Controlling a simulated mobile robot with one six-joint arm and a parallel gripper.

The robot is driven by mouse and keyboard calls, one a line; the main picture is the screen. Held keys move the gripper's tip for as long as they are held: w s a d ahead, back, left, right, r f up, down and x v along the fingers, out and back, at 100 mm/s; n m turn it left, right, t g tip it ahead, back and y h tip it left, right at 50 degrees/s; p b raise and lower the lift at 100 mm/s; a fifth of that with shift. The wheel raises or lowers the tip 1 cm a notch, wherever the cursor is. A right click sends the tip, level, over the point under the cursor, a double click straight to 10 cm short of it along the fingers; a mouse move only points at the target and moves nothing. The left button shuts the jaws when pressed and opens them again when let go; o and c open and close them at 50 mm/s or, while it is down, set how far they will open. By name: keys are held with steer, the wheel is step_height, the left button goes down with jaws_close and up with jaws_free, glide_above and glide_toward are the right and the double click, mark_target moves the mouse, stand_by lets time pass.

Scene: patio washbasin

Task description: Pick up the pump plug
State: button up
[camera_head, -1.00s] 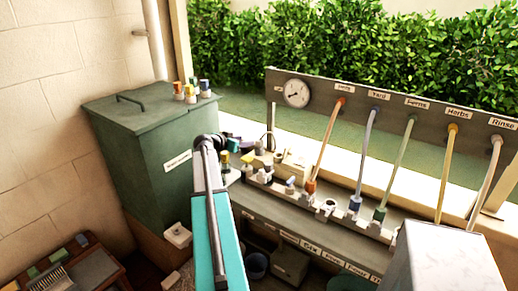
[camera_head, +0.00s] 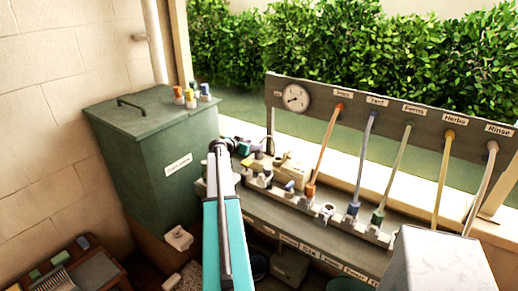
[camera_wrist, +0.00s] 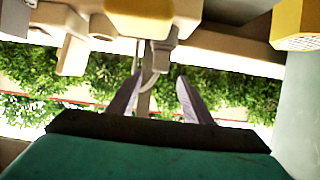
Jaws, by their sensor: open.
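My gripper shows in the wrist view (camera_wrist: 157,90) with its two grey-purple fingers apart and nothing held between them. In the head view my gripper (camera_head: 259,146) is over the left end of the socket rail. A small grey plug-like piece (camera_wrist: 163,48) with a grey cord shows beyond the fingertips in the wrist view, just under a yellow block (camera_wrist: 140,18). It looks like the pump plug, but I cannot read a label on it. In the head view my arm and gripper crowd that spot, so I cannot make the plug out there.
The socket rail (camera_head: 331,217) holds several coloured hose plugs, with hoses up to the labelled panel (camera_head: 350,103). A beige box (camera_head: 296,172) stands behind it. A green bin (camera_head: 150,150) is at left, with coloured pegs on its lid. A white box (camera_head: 440,262) is at front right.

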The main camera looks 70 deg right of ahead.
steer(key=shift+d+f, duration=0.15)
steer(key=shift+d, duration=0.2)
steer(key=shift+s+d, duration=0.1)
steer(key=shift+p+x, duration=0.9)
steer(key=shift+x, duration=0.05)
steer(key=shift+p+x, duration=0.75)
steer(key=shift+x, duration=0.85)
steer(key=shift+f, duration=0.1)
steer(key=shift+c, duration=0.2)
jaws_close()
